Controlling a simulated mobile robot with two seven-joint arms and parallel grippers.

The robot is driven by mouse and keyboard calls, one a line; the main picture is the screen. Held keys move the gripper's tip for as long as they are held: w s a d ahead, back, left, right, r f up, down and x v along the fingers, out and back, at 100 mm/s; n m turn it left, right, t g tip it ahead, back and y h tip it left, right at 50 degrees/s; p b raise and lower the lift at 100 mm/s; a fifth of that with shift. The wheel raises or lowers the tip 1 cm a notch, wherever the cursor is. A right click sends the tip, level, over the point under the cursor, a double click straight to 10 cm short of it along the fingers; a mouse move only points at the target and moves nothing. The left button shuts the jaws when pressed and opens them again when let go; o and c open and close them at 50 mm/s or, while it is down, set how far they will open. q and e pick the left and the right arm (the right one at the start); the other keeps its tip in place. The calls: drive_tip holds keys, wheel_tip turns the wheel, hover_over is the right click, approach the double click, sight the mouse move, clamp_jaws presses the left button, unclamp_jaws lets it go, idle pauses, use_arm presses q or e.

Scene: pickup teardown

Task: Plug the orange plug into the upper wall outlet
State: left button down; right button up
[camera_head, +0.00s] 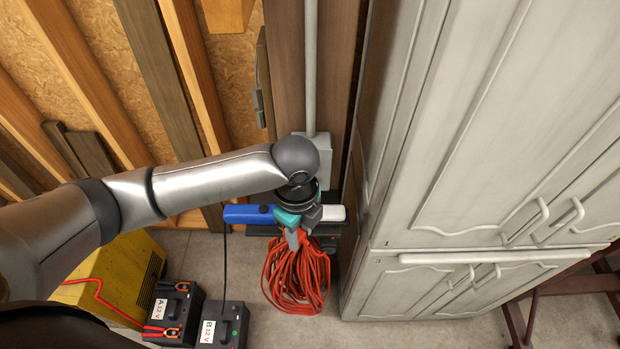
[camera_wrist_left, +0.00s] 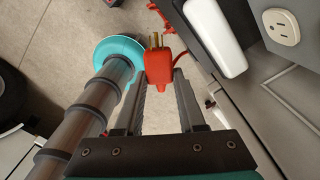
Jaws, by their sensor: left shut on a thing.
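My left gripper (camera_wrist_left: 158,80) is shut on the orange plug (camera_wrist_left: 157,62). The plug's brass prongs point away from the fingers, toward the top of the left wrist view. In the head view, my left gripper (camera_head: 298,222) hangs in front of the wall post, and the plug is not clearly visible there. An orange cord coil (camera_head: 296,275) hangs below it. A grey outlet box (camera_head: 326,152) is on the post, partly behind my arm. A pale outlet face (camera_wrist_left: 281,26) shows at the upper right of the left wrist view, apart from the plug; I cannot tell whether it is the upper one.
A blue object (camera_head: 247,214) and a white object (camera_head: 332,213) flank my gripper; the white one (camera_wrist_left: 214,36) is close beside the plug. A pale cabinet (camera_head: 450,170) stands right. Two batteries (camera_head: 174,308) and a yellow machine (camera_head: 115,275) are on the floor at left.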

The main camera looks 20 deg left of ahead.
use_arm(q)
wheel_tip(320, 180, up, 8)
drive_tip(key=w+d+m+p, duration=0.1)
drive_tip(key=w+m+p, duration=0.1)
drive_tip(key=m+p, duration=0.7)
use_arm(e)
wheel_tip(320, 180, up, 10)
drive_tip(key=s+a, duration=0.2)
use_arm(q)
drive_tip(key=shift+m, duration=0.9)
drive_tip(key=shift+w+a+r+b, duration=0.1)
drive_tip(key=shift+w+a+b, duration=0.1)
drive_tip(key=shift+w+b, duration=0.65)
drive_tip(key=shift+w+a+r+b, duration=0.1)
drive_tip(key=shift+w+a+b, duration=0.05)
drive_tip(key=shift+w+b, duration=0.65)
drive_tip(key=shift+w+a+b, duration=0.2)
drive_tip(key=shift+w+b, duration=0.5)
drive_tip(key=shift+w, duration=0.25)
use_arm(e)
drive_tip(key=shift+w+d+f, duration=0.1)
drive_tip(key=shift+d+f, duration=0.1)
drive_tip(key=shift+f, duration=0.9)
drive_tip(key=shift+d+f, duration=0.15)
drive_tip(key=shift+f, duration=0.95)
use_arm(q)
drive_tip(key=shift+p, duration=1.2)
use_arm(e)
drive_tip(key=shift+r, duration=1.2)
